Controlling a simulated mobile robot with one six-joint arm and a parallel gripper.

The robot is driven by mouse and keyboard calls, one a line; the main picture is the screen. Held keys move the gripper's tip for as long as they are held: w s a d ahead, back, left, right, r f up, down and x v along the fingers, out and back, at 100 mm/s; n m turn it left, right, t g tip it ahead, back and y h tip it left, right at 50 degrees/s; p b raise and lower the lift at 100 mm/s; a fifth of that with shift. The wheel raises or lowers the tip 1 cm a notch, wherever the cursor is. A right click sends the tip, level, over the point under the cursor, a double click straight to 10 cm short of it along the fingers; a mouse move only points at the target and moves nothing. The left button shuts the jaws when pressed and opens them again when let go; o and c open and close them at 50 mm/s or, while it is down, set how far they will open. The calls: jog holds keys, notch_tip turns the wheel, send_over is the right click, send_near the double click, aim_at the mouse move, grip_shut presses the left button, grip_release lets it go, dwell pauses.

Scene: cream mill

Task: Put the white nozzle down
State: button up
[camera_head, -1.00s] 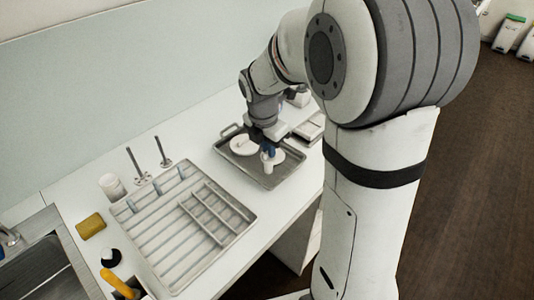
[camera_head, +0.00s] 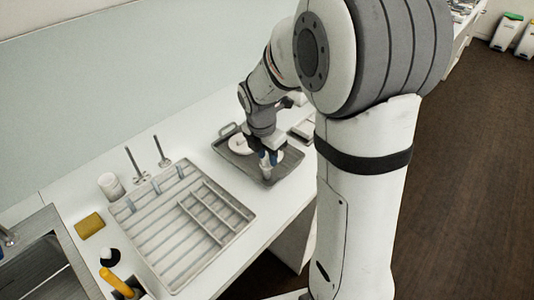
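My gripper (camera_head: 268,160) points down over the near part of a dark grey tray (camera_head: 287,172).
A pale slotted rack (camera_head: 180,240) fills the counter left of the tray. A light box (camera_head: 303,130) stands behind the tray.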

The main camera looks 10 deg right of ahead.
jog(key=shift+r, duration=0.1)
notch_tip(320, 180, up, 11)
jog(key=a, duration=0.1)
jog(key=s+d+f+m+t+y, duration=0.1)
jog(key=s+m+t, duration=0.1)
jog(key=s+m, duration=1.6)
jog(key=shift+s+d+f+m+y, duration=0.3)
jog(key=shift+d+m, duration=0.1)
jog(key=shift+m, duration=3.1)
